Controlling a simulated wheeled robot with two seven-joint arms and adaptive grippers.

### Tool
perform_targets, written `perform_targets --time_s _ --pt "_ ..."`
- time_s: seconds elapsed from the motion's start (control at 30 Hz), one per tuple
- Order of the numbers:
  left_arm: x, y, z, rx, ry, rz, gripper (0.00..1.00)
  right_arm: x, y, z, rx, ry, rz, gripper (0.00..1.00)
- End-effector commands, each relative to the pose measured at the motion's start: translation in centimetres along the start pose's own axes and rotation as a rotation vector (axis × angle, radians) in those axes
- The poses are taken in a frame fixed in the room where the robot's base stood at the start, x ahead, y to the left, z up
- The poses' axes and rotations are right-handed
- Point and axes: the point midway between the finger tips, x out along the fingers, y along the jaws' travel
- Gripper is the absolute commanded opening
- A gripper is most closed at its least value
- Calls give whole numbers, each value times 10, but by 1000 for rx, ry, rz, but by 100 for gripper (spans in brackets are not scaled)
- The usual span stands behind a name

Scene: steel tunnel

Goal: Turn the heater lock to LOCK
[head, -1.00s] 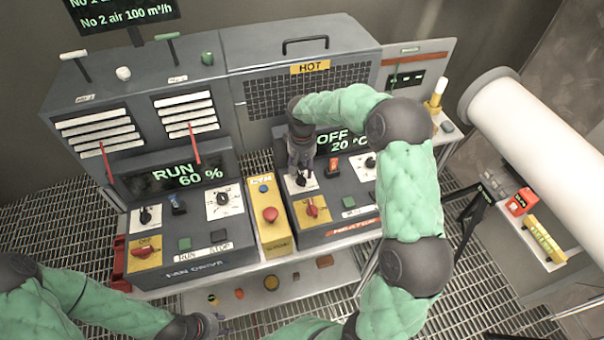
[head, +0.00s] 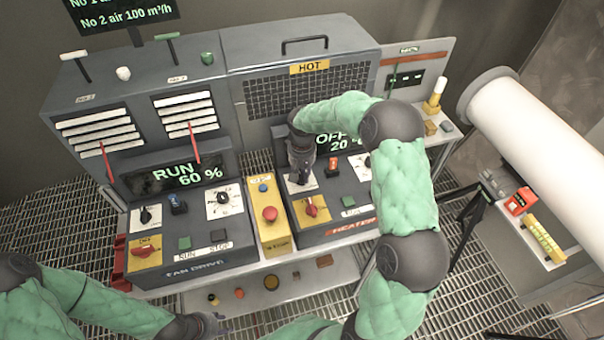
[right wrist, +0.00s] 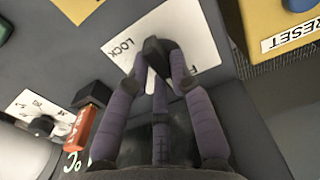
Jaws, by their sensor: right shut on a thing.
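The heater lock is a black knob (right wrist: 154,48) on a white plate (head: 293,186) at the upper left of the heater panel. The right wrist view shows the word LOCK on the plate to the left of the knob; the other label is mostly covered. My right gripper (head: 302,178) comes down from above, its purple fingers (right wrist: 160,62) shut on the knob from both sides. The fingers hide part of the knob, so I cannot tell its exact setting. My left gripper (head: 220,322) is low at the front, away from the panels; its fingers are too small to judge.
An orange-and-black switch (head: 333,164) stands close right of the lock. A yellow-and-red rotary switch (head: 311,207) is just below. A yellow box with a red button (head: 270,214) is to the left.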

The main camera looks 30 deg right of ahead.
Motion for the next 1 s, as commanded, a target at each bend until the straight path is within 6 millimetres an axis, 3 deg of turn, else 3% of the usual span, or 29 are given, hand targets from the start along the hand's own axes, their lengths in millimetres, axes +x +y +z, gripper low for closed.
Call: perform_targets --time_s 0.37,1.0 --pt "10 -4 0 0 0 0 40 1 0 0 112 4 0 0" --pt "44 -16 -2 0 0 0 40 1 -1 2 688 3 -1 0"
